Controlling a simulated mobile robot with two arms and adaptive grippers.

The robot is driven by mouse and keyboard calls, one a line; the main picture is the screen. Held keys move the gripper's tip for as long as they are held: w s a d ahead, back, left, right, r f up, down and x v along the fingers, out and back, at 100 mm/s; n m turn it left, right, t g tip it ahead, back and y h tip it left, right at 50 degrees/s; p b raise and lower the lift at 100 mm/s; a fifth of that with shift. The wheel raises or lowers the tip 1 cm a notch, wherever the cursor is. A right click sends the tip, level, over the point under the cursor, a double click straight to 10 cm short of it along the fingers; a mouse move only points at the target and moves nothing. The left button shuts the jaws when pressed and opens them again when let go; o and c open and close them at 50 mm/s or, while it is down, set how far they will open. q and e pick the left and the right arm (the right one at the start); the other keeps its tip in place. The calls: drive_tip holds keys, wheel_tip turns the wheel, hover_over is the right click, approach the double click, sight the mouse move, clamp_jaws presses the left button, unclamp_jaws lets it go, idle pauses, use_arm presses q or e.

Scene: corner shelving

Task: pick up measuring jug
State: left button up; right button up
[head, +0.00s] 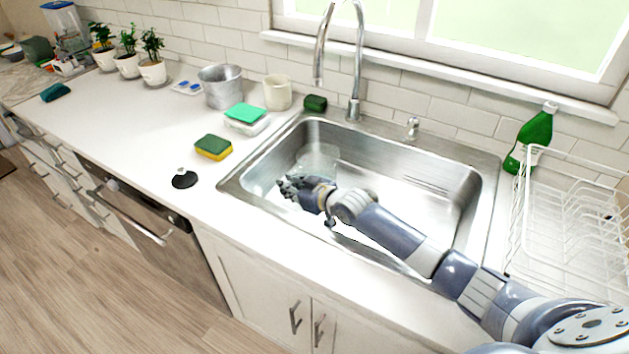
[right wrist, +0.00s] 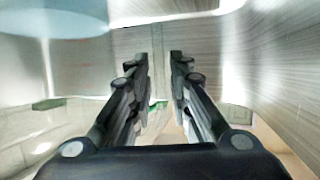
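The measuring jug (head: 318,158) looks like a clear, see-through vessel in the sink basin, faint against the steel. My right gripper (head: 284,187) is inside the sink, at the near-left side of the jug. In the right wrist view its two fingers (right wrist: 160,58) are parted, with a narrow gap between the tips. A pale upright strip, perhaps the jug's handle, shows in that gap; I cannot tell whether the fingers touch it. A bluish round shape fills the upper left there. My left gripper is out of view.
The steel sink (head: 430,165) has walls close around my right gripper. A tall faucet (head: 355,60) stands behind it. A dish rack (head: 565,215) and green bottle (head: 533,135) are at right. Sponges (head: 213,148) and a black stopper (head: 185,179) lie on the left counter.

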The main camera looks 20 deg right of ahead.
clamp_jaws()
drive_tip(key=shift+r, duration=0.1)
drive_tip(key=shift+r, duration=0.1)
